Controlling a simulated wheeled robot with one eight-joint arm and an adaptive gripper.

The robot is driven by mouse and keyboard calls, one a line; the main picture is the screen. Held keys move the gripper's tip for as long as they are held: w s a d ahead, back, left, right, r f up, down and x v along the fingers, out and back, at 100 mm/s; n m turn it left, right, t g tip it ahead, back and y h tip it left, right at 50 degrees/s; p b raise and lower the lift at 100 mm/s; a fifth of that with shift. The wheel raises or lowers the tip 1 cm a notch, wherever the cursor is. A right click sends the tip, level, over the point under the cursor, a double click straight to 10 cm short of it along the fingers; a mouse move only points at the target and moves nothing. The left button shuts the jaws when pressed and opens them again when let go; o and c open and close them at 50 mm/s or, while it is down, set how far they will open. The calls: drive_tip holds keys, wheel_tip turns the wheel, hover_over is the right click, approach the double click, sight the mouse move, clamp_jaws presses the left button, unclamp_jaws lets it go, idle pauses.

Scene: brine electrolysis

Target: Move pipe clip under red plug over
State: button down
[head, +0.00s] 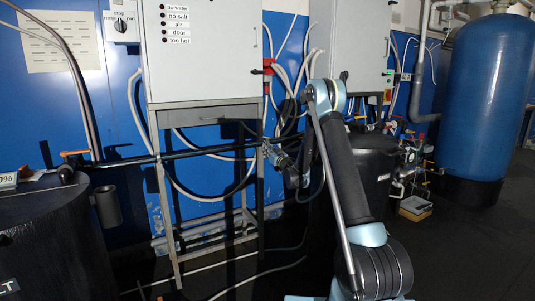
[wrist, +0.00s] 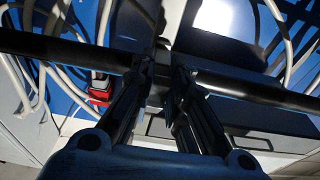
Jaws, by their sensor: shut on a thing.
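A long black pipe (head: 200,153) runs across the picture in front of the blue wall, and it crosses the wrist view (wrist: 70,46) too. My gripper (head: 268,150) is at this pipe, below and close in line with the red plug (head: 268,69). In the wrist view my gripper (wrist: 163,68) is shut on a small dark piece at the pipe, which I take to be the pipe clip (wrist: 162,45). The fingers hide most of the clip. The red plug (wrist: 100,95) shows left of the fingers, beyond the pipe.
A grey control cabinet (head: 203,50) on a metal stand (head: 205,215) is behind the pipe. Pale hoses (head: 285,88) hang near my gripper. A black tank (head: 50,240) is at the left, another (head: 372,170) behind my arm. A tall blue tank (head: 486,95) is far right.

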drive_tip(key=shift+w+d+r+g+h, duration=0.1)
drive_tip(key=shift+w+r+g+h, duration=0.05)
drive_tip(key=shift+g+h, duration=0.2)
idle(0.4)
drive_tip(key=c, duration=1.6)
unclamp_jaws()
drive_tip(key=shift+o, duration=0.2)
drive_tip(key=v, duration=1.2)
